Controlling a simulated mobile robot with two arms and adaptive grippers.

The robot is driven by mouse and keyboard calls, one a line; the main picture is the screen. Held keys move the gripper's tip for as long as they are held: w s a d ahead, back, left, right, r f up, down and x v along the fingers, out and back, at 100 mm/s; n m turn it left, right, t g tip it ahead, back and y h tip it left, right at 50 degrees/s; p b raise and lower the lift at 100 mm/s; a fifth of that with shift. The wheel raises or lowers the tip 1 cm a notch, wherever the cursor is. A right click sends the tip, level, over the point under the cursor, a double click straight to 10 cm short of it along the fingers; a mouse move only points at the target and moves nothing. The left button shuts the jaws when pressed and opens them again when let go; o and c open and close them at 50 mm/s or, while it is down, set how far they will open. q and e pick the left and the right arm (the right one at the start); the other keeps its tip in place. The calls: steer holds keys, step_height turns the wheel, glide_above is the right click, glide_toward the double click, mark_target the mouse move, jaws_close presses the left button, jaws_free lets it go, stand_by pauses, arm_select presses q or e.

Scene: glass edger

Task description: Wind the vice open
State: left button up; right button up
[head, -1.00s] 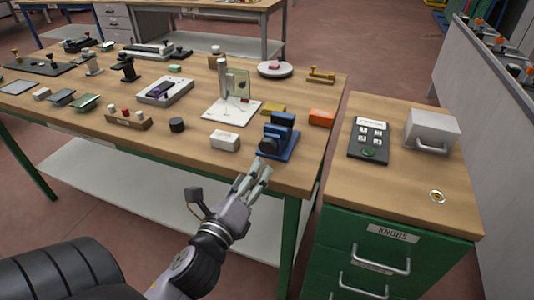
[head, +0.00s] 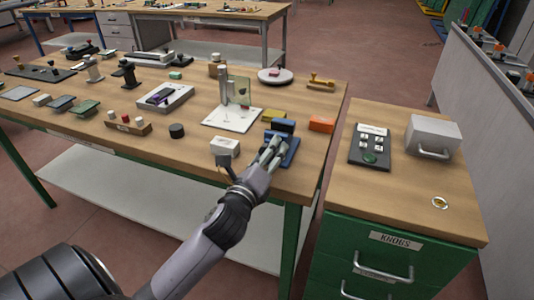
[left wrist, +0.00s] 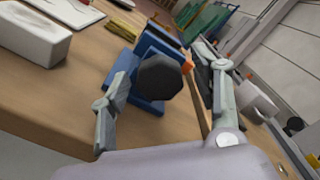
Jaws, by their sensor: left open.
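The blue vice (head: 288,151) stands near the front right corner of the wooden workbench. In the left wrist view the vice (left wrist: 148,105) shows its round black knob (left wrist: 160,77) facing the camera. My left gripper (head: 270,150) is in front of the vice and covers part of it in the head view. In the left wrist view its open fingers (left wrist: 163,95) stand to either side of the knob, with gaps visible between fingers and knob. The knob is hidden behind the gripper in the head view. My right gripper is not in view.
A white box (head: 224,146) stands just left of my gripper. A white-based stand with a glass pane (head: 239,90) is further back. A green drawer cabinet (head: 390,230) stands to the right.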

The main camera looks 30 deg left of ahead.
arm_select(q)
steer(key=c, duration=1.1)
steer(key=shift+c, duration=0.2)
